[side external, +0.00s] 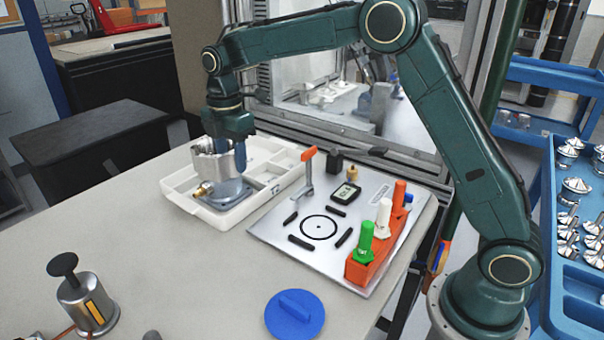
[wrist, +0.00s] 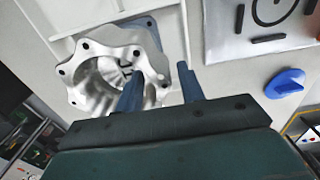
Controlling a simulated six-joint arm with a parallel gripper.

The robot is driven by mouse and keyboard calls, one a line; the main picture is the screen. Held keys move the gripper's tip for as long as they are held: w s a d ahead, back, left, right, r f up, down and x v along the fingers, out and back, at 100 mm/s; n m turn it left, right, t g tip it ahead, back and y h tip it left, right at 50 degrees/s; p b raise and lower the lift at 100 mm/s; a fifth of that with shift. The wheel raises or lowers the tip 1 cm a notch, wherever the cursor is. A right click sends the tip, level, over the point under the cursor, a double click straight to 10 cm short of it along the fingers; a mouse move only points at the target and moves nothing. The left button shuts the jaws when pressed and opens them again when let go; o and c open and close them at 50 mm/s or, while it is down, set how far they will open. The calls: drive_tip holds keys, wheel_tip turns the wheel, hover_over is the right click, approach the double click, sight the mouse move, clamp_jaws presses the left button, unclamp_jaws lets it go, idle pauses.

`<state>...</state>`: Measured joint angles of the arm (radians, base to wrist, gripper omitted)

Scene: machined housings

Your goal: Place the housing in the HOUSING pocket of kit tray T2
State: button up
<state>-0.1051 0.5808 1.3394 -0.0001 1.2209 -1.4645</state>
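The housing (side external: 207,164) is a silvery machined cylinder with a lobed top flange and a grey square base. It stands upright in the large front-left pocket of the white kit tray T2 (side external: 243,217). A brass fitting (side external: 203,190) shows at its side. In the wrist view the housing (wrist: 96,75) shows its open bore. My gripper (side external: 232,172) is at the housing's right side, fingers pointing down. In the wrist view my gripper's fingers (wrist: 158,79) are apart, one over the bore and one outside the rim, with a gap beside the rim. Finger contact is hard to see.
Right of the tray lies a metal plate (side external: 265,228) with a black ring, an orange-handled clamp (side external: 308,172), a gauge (side external: 345,193) and a red rack (side external: 372,262) of bottles. A blue disc (side external: 294,315) and a black-knobbed cylinder (side external: 86,300) stand in front. The table's middle front is clear.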

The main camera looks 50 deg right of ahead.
wheel_tip(320, 180, up, 11)
idle(0.6)
drive_tip(key=shift+r, duration=0.1)
idle(0.4)
drive_tip(key=s+d+r+m+t, duration=0.1)
drive_tip(key=s+d+r+m, duration=0.15)
drive_tip(key=s+m, duration=0.45)
drive_tip(key=s+d+r+m+t, duration=0.1)
drive_tip(key=s+r+m+t, duration=0.15)
drive_tip(key=s, duration=0.85)
drive_tip(key=s+d+f+m+t, duration=0.1)
drive_tip(key=s+f+m, duration=0.3)
drive_tip(key=s, duration=0.4)
drive_tip(key=s+d+f+m+t, duration=0.1)
drive_tip(key=s+f+m, duration=0.3)
drive_tip(key=s, duration=0.4)
drive_tip(key=shift+s+f, duration=0.4)
